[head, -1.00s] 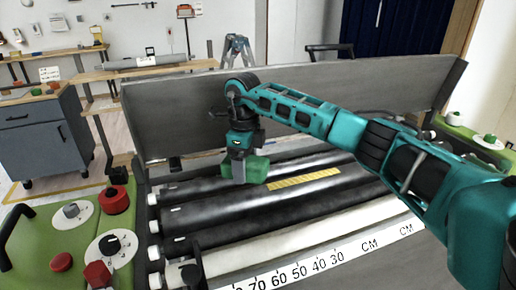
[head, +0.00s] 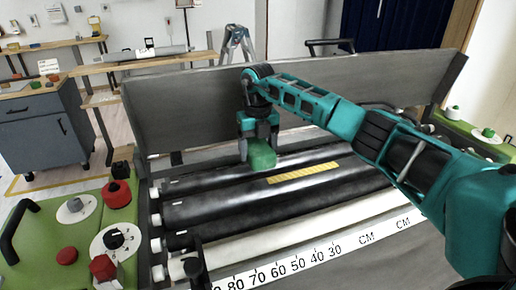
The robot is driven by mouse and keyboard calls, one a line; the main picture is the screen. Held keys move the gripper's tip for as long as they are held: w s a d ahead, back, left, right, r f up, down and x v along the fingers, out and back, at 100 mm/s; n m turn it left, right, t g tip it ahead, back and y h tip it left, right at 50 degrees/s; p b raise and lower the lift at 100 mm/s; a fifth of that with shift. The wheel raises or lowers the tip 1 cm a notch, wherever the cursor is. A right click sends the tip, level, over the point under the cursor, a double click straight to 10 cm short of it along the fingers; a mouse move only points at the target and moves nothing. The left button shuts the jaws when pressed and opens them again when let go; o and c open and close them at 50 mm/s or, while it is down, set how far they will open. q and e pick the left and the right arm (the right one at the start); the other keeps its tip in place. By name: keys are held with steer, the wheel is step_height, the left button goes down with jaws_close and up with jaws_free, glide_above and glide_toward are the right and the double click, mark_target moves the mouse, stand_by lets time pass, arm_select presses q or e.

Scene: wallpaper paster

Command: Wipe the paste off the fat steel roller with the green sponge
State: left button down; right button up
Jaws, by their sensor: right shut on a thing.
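The green sponge (head: 262,154) is held in my right gripper (head: 258,146), which is shut on it and points down. The sponge is over the far part of the machine's roller bed, at the rearmost dark roller (head: 215,178); I cannot tell whether it touches. A fat, shiny dark roller (head: 225,207) lies in front of it, with pale streaks along its surface. I cannot tell for sure which roller is the steel one, or which pale marks are paste and which are reflections. My left gripper is not in view.
A whitish roller (head: 300,236) and a white centimetre scale (head: 280,268) lie nearer. A grey panel (head: 190,105) stands behind the rollers. Green side panels carry red knobs (head: 117,193).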

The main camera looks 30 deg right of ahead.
steer(key=shift+f+b, duration=1.65)
steer(key=shift+f, duration=1.65)
